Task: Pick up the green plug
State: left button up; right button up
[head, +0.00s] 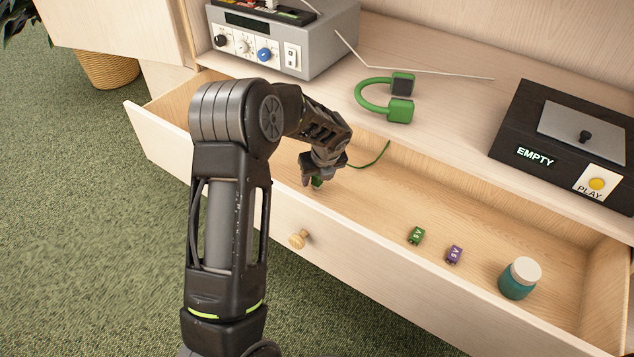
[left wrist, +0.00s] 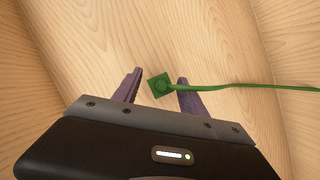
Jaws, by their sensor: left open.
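The green plug (left wrist: 161,86) lies in the open drawer, with a thin green cord running from it to the right in the left wrist view. My left gripper (left wrist: 158,92) is open, with its two fingers on either side of the plug; I cannot tell whether they touch it. In the head view, my left gripper (head: 316,176) reaches down into the drawer, and a bit of the green plug (head: 317,183) shows at its fingertips. The rest of the plug is hidden there. The cord (head: 377,160) curves up toward the drawer's back. My right gripper is not in view.
On the surface above are green headphones (head: 372,95), a grey device (head: 322,60) with knobs and a black box (head: 520,120) marked EMPTY.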

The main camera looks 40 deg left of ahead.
pick_arm(q)
grip_shut()
dwell(0.4)
notch_tip(320, 180, up, 10)
jog(key=p, duration=0.4)
jog(key=shift+p, duration=0.4)
dwell(0.5)
